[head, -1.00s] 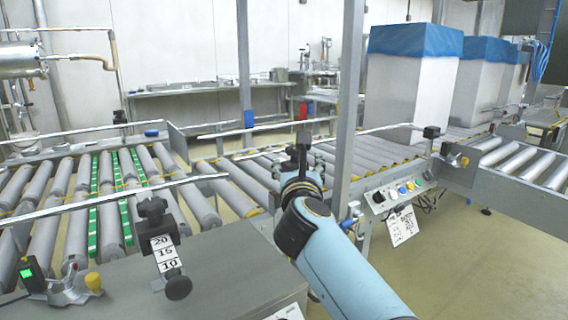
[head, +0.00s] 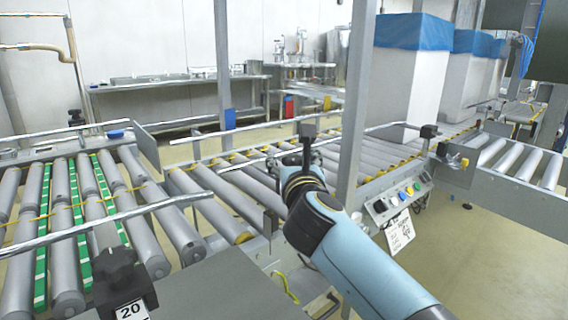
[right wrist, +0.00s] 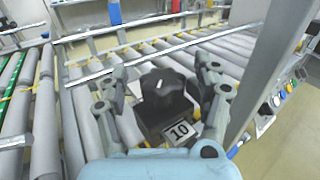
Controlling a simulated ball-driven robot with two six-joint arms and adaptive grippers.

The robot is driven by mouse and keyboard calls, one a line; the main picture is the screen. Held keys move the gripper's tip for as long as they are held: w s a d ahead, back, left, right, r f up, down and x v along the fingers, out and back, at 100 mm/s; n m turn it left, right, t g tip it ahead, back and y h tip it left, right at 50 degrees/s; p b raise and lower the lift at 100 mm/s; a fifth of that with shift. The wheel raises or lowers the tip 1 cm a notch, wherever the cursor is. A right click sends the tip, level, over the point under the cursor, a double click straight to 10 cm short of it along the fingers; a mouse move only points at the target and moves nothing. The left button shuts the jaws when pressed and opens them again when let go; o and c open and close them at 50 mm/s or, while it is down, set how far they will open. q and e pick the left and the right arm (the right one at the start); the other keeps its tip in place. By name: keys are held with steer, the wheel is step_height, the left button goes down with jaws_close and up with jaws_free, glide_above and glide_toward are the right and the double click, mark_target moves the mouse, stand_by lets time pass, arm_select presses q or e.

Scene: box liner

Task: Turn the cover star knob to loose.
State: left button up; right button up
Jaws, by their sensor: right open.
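A black star knob (right wrist: 161,89) with a white mark on top shows in the right wrist view, above a label reading 10. My right gripper (right wrist: 164,82) is open, with one finger on each side of the knob; I cannot tell whether they touch it. In the head view the right gripper (head: 304,158) is at the end of my blue arm, small and partly hidden, with a black knob-like part (head: 308,130) just above it. Another black knob (head: 116,265) stands at lower left by a 20 label. My left gripper is not in view.
Roller conveyors (head: 140,205) with green strips lie at left, and more rollers (head: 370,150) run behind my arm. A grey upright post (head: 356,110) stands close right of the gripper. A control box (head: 398,198) with coloured buttons and tall blue-topped boxes (head: 410,80) are at right.

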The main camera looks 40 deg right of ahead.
steer(key=shift+s, duration=0.1)
steer(key=c, duration=1.2)
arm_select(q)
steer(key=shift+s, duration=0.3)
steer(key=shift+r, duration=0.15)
